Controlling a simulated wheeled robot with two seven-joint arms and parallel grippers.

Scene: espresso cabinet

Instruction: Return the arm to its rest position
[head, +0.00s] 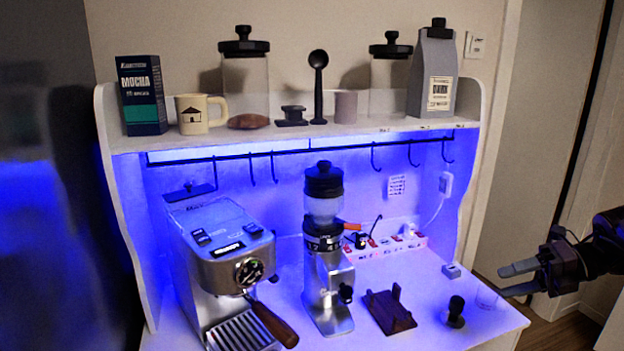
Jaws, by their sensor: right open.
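My right gripper (518,279) comes in from the right edge. Its two grey fingers point left and stand apart, with nothing between them. It is at the right end of the white cabinet counter, close to the counter's right edge in the picture. My right arm (606,245) is dark and runs off the right side. My left gripper is not in view.
An espresso machine (228,262) with a wooden-handled portafilter (273,323), a grinder (325,250), a dark wooden stand (389,310) and a black tamper (456,312) stand on the counter. A doorway lies behind my right arm.

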